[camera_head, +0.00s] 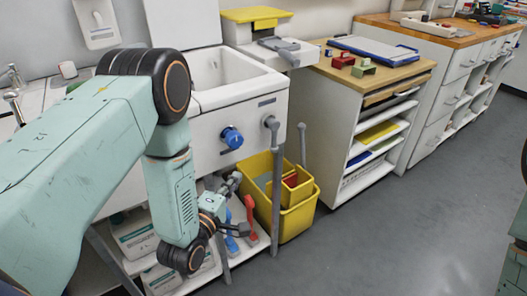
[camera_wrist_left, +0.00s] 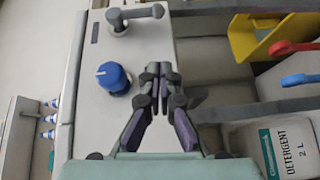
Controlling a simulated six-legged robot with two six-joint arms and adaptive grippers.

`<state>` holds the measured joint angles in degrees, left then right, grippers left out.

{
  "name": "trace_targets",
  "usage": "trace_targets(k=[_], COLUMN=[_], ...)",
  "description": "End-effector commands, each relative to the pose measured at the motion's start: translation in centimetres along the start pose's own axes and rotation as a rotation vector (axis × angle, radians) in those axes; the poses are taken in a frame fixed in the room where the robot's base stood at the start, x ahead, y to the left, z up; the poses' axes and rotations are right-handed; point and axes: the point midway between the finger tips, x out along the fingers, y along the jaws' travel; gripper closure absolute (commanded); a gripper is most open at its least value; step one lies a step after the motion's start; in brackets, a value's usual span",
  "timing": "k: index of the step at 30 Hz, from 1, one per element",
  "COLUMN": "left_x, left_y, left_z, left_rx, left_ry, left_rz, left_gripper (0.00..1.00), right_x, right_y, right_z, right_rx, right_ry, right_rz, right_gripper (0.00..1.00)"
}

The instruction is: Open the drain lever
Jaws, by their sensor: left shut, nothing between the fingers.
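A grey lever-like fitting (camera_head: 271,123) sits on the white front of the sink unit, right of a round blue knob (camera_head: 232,137). In the left wrist view the grey fitting (camera_wrist_left: 134,18) is at the top, its arm pointing right, and the blue knob (camera_wrist_left: 113,77) is just left of my fingers. My left gripper (camera_head: 236,178) is low in front of the sink unit, below the knob. Its fingers (camera_wrist_left: 161,72) are together and empty, apart from both fittings as far as I can tell. My right gripper is out of view.
A yellow bucket (camera_head: 263,213) stands right of the gripper. Red (camera_head: 250,216) and blue (camera_head: 231,243) handled items are on the low shelf, near a detergent container (camera_wrist_left: 291,150). A white shelf unit (camera_head: 320,123) stands to the right. Grey floor in front is clear.

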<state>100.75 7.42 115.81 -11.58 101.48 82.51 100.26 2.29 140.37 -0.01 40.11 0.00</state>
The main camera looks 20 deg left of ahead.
Motion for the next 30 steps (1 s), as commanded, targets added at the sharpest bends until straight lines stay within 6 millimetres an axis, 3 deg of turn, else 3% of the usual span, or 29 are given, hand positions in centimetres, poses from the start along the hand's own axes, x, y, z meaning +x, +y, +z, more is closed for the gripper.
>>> trace_targets(k=[4,16,30], left_x=[0.4,1.1,9.2], left_y=[1.1,1.1,1.5], left_z=[-0.2,-0.2,-0.1], left_rx=[-0.055,-0.055,-0.054], left_ry=[0.000,0.000,-0.001], left_rz=[0.057,0.058,0.060], left_gripper=[1.00,1.00,1.00], right_x=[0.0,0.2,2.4], right_y=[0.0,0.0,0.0], right_z=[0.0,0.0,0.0], right_rx=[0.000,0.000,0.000], right_ry=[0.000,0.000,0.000], right_rz=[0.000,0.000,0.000], right_gripper=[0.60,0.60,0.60])
